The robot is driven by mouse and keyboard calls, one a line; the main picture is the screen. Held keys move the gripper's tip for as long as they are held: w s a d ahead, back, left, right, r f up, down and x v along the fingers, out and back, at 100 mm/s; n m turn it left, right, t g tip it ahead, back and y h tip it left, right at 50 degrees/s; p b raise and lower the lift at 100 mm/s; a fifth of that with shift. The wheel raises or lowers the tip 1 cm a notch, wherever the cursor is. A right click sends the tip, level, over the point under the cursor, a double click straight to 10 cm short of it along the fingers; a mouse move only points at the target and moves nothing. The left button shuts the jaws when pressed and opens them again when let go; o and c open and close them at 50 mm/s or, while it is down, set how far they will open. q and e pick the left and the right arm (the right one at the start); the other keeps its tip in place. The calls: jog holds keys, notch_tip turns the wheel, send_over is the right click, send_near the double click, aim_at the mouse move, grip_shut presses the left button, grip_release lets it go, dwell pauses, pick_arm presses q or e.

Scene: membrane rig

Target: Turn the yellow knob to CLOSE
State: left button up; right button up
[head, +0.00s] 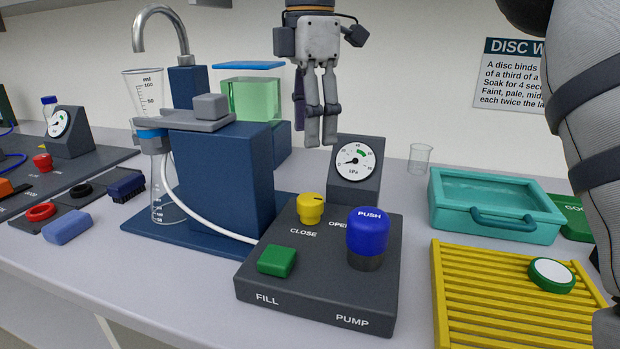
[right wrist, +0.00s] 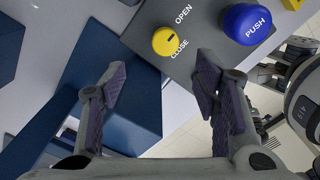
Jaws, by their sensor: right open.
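The yellow knob (head: 311,208) stands on the dark control box (head: 290,285), between the CLOSE and OPEN labels. A dark mark on its top appears to point right, towards the OPEN side. My right gripper (head: 321,140) hangs fingers-down above and behind the knob in the head view, apart from it. In the right wrist view its fingers (right wrist: 158,78) are spread and empty, and the knob (right wrist: 166,41) shows beyond the gap between the tips. My left gripper is in neither view.
A blue PUSH button (head: 368,232) and a green FILL button (head: 277,261) share the box. A gauge (head: 355,162) stands behind. A blue stand (head: 225,180) with a flask and white tube is at left. A teal tray (head: 490,190) and yellow rack (head: 480,300) are at right.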

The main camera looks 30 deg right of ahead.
aim_at(311, 198)
jog(key=f, duration=0.2)
jog(key=s+f, duration=0.1)
jog(key=shift+s+a, duration=0.1)
jog(key=shift+a, duration=0.15)
notch_tip(311, 198, down, 8)
jog(key=shift+f+p, duration=0.25)
jog(key=shift+p, duration=0.15)
jog(key=c, duration=1.1)
